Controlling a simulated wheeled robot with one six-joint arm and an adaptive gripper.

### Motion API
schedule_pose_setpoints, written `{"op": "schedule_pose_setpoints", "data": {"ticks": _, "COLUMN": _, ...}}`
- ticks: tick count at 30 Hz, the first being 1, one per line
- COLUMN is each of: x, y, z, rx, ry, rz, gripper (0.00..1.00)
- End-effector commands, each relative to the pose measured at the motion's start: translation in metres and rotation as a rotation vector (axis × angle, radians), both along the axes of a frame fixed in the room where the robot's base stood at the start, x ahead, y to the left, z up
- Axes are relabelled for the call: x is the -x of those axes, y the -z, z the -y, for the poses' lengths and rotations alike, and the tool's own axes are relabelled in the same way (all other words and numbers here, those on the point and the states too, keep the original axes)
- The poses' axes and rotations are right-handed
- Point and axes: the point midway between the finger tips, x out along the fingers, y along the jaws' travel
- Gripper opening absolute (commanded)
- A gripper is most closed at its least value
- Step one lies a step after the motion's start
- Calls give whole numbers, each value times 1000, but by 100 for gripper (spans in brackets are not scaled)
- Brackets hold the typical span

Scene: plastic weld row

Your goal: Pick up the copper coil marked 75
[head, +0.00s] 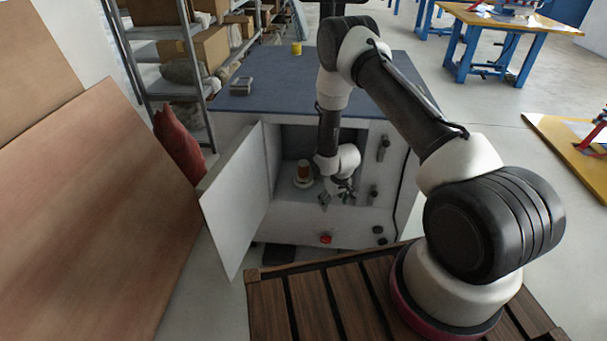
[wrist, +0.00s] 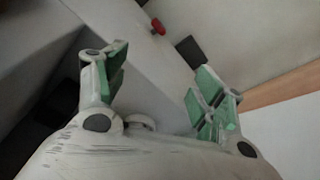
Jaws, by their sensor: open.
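A copper coil (head: 303,170) stands upright on a pale round base (head: 303,182) inside the open compartment of a grey cabinet (head: 340,225) in the head view. Its marking is too small to read. My gripper (head: 340,196) is at the front of the compartment, to the right of the coil and a little lower in the picture, apart from it. In the wrist view my gripper (wrist: 160,90) has its green-padded fingers spread wide with nothing between them. The coil does not show clearly in the wrist view.
The cabinet door (head: 236,200) stands open to the left of the compartment. A red button (head: 325,239) is on the cabinet front, and it seems to show in the wrist view (wrist: 158,27). A yellow cup (head: 297,48) and a grey box (head: 241,86) stand on the blue cabinet top.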

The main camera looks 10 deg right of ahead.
Motion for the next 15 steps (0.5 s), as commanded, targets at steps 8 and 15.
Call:
{"op": "schedule_pose_setpoints", "data": {"ticks": 8, "x": -91, "y": -12, "z": -26, "rx": -91, "ry": -20, "rz": 323, "gripper": 69}}
{"op": "schedule_pose_setpoints", "data": {"ticks": 15, "x": -137, "y": -14, "z": -39, "rx": -97, "ry": -19, "rz": 342, "gripper": 69}}
